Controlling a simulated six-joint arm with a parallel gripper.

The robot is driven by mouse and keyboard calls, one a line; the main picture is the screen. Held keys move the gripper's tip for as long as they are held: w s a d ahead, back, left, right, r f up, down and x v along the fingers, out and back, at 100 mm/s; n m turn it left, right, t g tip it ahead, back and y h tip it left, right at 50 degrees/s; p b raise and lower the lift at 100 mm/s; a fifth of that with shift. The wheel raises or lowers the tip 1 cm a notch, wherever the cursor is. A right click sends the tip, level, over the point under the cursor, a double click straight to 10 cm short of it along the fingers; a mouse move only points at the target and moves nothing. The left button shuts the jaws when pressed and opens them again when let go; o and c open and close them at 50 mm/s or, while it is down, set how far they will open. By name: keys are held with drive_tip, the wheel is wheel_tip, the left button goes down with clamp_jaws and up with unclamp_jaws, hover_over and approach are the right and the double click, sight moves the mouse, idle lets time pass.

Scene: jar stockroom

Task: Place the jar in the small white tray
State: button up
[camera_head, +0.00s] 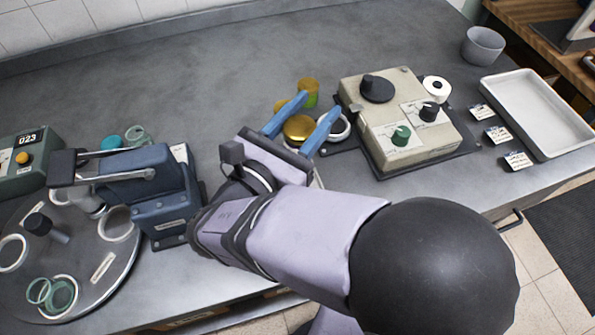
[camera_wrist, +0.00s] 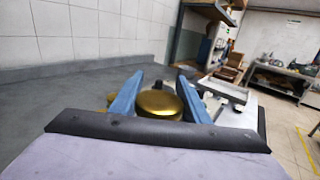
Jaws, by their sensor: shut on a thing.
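The jar with a gold lid (camera_head: 299,128) is between the blue fingers of my gripper (camera_head: 318,106), which is shut on it. In the wrist view the same gold lid (camera_wrist: 158,103) shows between the fingers (camera_wrist: 160,80); the jar's body is hidden. I cannot tell how high it is held. The small white tray (camera_head: 540,112) lies at the right end of the grey bench and looks empty. It is well to the right of my gripper and also shows in the wrist view (camera_wrist: 224,88).
Another gold-lidded jar (camera_head: 308,88) stands just beyond my fingers, near a white ring (camera_head: 340,128). A beige device with knobs (camera_head: 400,115) stands between my gripper and the tray. Small label cards (camera_head: 497,134) lie beside the tray. A grey cup (camera_head: 483,46) stands behind it. The bench's back is clear.

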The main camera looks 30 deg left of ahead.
sight(312, 127)
wheel_tip(312, 127, down, 4)
drive_tip(key=shift+r+n+y, duration=0.1)
drive_tip(key=shift+n+y, duration=0.5)
drive_tip(key=shift+y, duration=0.4)
drive_tip(key=shift+d+f, duration=0.1)
drive_tip(key=shift+f, duration=4.8)
drive_tip(key=shift+f, duration=0.15)
drive_tip(key=o, duration=0.8)
drive_tip(key=shift+f+b, duration=0.1)
drive_tip(key=shift+b, duration=0.2)
drive_tip(key=shift+c, duration=0.2)
drive_tip(key=o, duration=0.4)
drive_tip(key=shift+o, duration=0.2)
drive_tip(key=shift+r, duration=0.2)
